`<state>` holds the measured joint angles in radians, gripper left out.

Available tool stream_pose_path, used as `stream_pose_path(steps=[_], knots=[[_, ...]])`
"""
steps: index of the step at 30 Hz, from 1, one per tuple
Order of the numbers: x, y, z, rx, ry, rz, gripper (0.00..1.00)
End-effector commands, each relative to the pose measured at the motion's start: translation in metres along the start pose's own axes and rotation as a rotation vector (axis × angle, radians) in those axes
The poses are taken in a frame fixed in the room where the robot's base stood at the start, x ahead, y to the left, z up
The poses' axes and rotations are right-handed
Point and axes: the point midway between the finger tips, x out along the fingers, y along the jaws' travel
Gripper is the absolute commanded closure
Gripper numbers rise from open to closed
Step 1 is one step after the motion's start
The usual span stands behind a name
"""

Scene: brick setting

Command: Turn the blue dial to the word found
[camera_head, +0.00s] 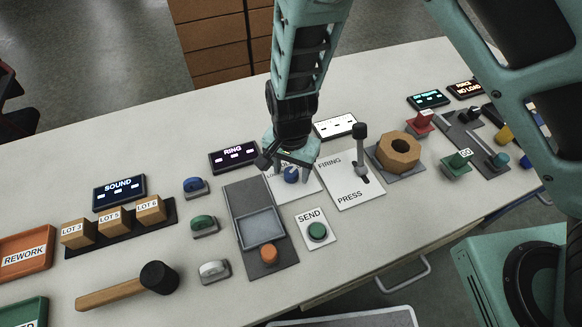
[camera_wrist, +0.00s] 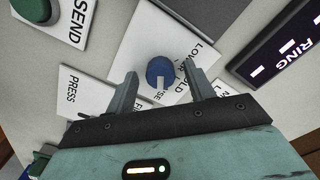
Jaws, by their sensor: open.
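The blue dial (camera_head: 291,174) sits on a white plate (camera_head: 312,187) in the middle of the table in the head view. In the wrist view the blue dial (camera_wrist: 160,72) lies between my fingers, with a pale mark on its near side. Printed words on the plate (camera_wrist: 187,38) are partly covered by my fingers; I cannot read them fully. My gripper (camera_head: 290,172) is above the dial, and in the wrist view my gripper (camera_wrist: 160,85) is open with a finger on each side of the dial. A gap shows on both sides of it.
To the right stand the FIRING/PRESS plate (camera_head: 345,190) with an upright lever (camera_head: 360,150) and a wooden hex nut (camera_head: 398,150). The RING display (camera_head: 233,156) is behind left, the SEND button (camera_head: 317,232) in front, and a sliding tray panel (camera_head: 240,205) to the left.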

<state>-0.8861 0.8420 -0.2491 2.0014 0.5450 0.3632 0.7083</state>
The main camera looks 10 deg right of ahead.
Motion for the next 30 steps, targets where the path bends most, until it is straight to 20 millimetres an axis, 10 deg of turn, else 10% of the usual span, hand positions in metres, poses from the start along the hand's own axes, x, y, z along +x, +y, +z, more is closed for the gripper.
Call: stream_pose_path(steps=[7,12,30], knots=[[0.0002,-0.0002,-0.0001,0.000,0.000,0.000,0.49],[0.0001,-0.0002,-0.0001,0.000,0.000,0.000,0.92],[-0.0013,0.0000,-0.0006,-0.184,-0.001,-0.001,0.91]])
